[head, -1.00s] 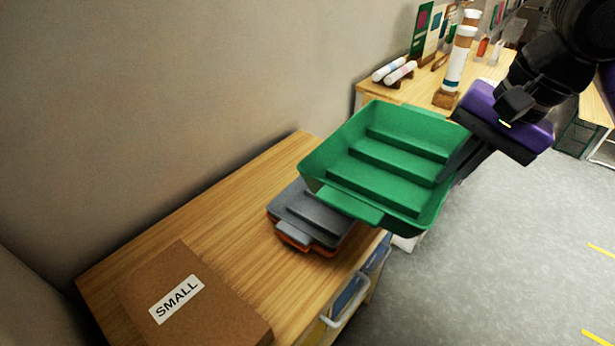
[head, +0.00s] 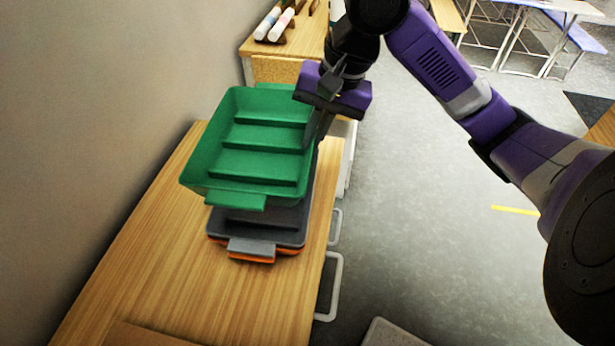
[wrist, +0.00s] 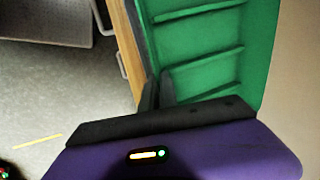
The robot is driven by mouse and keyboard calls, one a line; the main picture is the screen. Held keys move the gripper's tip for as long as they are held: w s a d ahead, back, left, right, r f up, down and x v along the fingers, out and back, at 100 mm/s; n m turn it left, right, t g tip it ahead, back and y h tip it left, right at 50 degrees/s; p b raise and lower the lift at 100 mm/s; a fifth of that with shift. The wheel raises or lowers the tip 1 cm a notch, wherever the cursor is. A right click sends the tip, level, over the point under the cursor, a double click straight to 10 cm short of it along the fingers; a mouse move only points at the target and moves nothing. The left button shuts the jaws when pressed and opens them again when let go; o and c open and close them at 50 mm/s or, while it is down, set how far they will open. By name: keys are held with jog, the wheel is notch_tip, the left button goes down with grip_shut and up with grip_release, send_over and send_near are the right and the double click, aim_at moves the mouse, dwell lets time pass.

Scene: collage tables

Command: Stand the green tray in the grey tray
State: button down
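The green tray (head: 255,162) has ridges across its floor and a tab at its near end. My gripper (head: 318,133) is shut on the right wall of the green tray in the head view. The wrist view shows the green tray (wrist: 203,45) at the dark fingers (wrist: 158,92). The grey tray (head: 262,229) sits on the wooden table, on top of an orange tray (head: 250,258). The green tray is held above the grey tray and hides much of it. Whether the two touch is hard to tell.
The wooden table (head: 190,280) has free room left of and in front of the stack. A wall (head: 90,100) runs along its left side. Rolls (head: 273,20) lie on another table at the back. Grey floor is open to the right.

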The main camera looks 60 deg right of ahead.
aim_at(313, 186)
notch_tip(313, 186, down, 11)
jog(key=shift+r+b, duration=0.1)
jog(key=shift+b, duration=0.5)
jog(key=shift+f, duration=0.35)
jog(key=c, duration=1.6)
grip_release()
jog(key=shift+s+f, duration=0.1)
jog(key=shift+c, duration=0.2)
jog(key=shift+r, duration=0.65)
jog(key=p+v, duration=0.1)
jog(key=v, duration=1)
jog(key=shift+r, duration=0.3)
